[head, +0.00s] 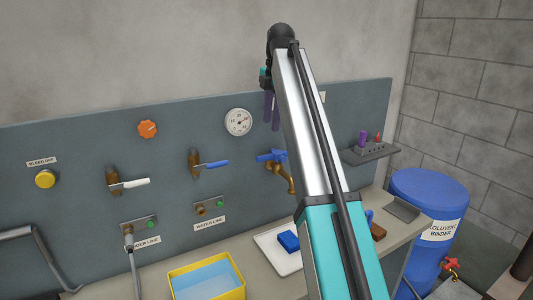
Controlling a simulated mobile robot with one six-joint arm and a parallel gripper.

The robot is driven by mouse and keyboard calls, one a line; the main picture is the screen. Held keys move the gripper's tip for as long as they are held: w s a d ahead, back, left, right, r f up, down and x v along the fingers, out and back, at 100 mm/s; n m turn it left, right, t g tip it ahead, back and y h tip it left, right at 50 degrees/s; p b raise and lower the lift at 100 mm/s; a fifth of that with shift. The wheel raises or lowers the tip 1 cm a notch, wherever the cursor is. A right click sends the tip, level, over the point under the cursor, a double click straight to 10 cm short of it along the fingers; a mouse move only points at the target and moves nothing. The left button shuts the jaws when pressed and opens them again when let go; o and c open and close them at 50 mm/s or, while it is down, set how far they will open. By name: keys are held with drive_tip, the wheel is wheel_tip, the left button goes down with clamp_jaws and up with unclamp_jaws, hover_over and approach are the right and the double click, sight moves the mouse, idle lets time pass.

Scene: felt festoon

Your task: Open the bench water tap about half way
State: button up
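The bench water tap (290,180) is a brass spout on the grey panel, with a blue handle (271,156) on top. It hangs over a white tray on the bench, and my arm stands close to its right side. My gripper (271,122) is above the tap handle, with purple fingers pointing down and apart from the handle. My arm partly hides the gripper, and the gap between its fingers is too small to judge. The gripper appears empty.
A blue lever valve (208,164), a white lever valve (129,184), an orange knob (148,129) and a gauge (239,122) are on the panel. A yellow water tub (242,290) and white tray (270,248) are below. A blue drum (425,190) stands right.

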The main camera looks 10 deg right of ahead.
sight(268, 156)
drive_tip(key=shift+w+a+f+p, duration=0.15)
drive_tip(key=shift+w+f+p, duration=0.4)
drive_tip(key=shift+f, duration=1.65)
drive_tip(key=shift+w+a+f+p, duration=0.2)
drive_tip(key=shift+f+p, duration=0.5)
drive_tip(key=shift+f, duration=1.55)
drive_tip(key=shift+w+a+f+p, duration=0.1)
drive_tip(key=shift+w+f+p, duration=0.45)
drive_tip(key=shift+f, duration=1.65)
drive_tip(key=shift+s, duration=0.1)
clamp_jaws()
